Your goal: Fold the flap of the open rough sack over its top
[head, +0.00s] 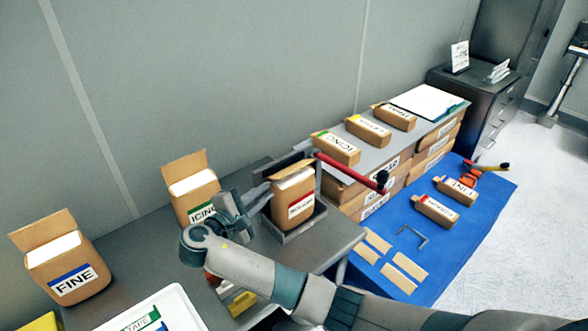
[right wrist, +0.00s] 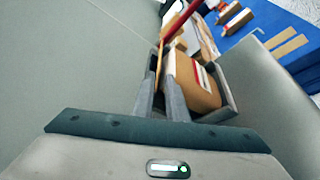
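The rough sack (head: 294,208), brown with a red-edged label, stands upright in a grey open-topped holder (head: 293,235) at the table's right end. Its brown flap (head: 291,170) slopes over the sack's top, not upright like the flaps of the sacks to the left. My right gripper (head: 268,190) is at the flap's left side. In the right wrist view, its two grey fingers (right wrist: 161,85) are a little apart, with the flap's edge (right wrist: 160,62) showing between them; contact is unclear. The sack's body (right wrist: 190,82) is right of the fingers. My left gripper is out of view.
Open sacks marked ICING (head: 190,190) and FINE (head: 62,262) stand to the left. A red-handled bar (head: 345,168) reaches out right of the rough sack. A blue mat (head: 455,235) lies at right.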

